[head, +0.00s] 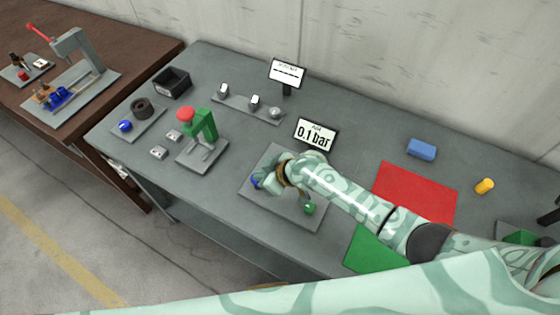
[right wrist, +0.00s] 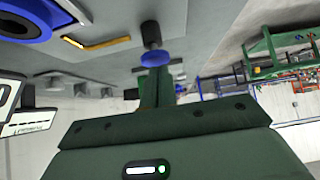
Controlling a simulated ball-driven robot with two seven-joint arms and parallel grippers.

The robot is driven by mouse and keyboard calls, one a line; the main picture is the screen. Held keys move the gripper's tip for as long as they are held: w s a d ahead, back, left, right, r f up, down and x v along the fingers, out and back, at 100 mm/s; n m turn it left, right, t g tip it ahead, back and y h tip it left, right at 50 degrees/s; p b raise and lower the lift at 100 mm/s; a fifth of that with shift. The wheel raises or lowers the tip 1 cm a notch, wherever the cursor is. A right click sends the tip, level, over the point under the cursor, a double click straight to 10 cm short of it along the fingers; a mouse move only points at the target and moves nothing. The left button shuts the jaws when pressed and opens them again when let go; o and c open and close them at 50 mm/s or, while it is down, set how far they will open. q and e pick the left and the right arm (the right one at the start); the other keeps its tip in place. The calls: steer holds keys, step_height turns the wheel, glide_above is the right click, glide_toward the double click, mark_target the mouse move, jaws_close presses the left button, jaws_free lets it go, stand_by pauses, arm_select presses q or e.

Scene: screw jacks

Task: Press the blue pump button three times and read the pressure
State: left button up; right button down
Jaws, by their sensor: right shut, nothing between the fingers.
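The blue pump button (head: 255,181) stands at the left of a grey plate (head: 285,212) in the head view. A green button (head: 309,208) is at the plate's front right. The pressure display (head: 316,134) behind the plate reads 0.1 bar. My right gripper (head: 262,184) is shut and empty, low over the plate beside the blue button, its fingertips mostly hidden. In the right wrist view the blue button (right wrist: 155,58) is a round cap on a dark stem, right at the tips of my shut right fingers (right wrist: 157,88); I cannot tell whether they touch. My left gripper is out of view.
A green press with a red knob (head: 186,114) stands left of the plate. A red mat (head: 418,193), a green mat (head: 372,252), a blue block (head: 421,149) and a yellow cylinder (head: 485,186) lie right. A white screen (head: 286,73) stands behind.

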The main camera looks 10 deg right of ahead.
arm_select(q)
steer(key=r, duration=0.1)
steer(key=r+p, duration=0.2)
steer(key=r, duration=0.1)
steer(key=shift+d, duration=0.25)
arm_select(e)
steer(key=a+r+v, duration=0.1)
steer(key=v, duration=1)
steer(key=shift+w+d+r, duration=0.2)
steer(key=shift+d+r, duration=0.1)
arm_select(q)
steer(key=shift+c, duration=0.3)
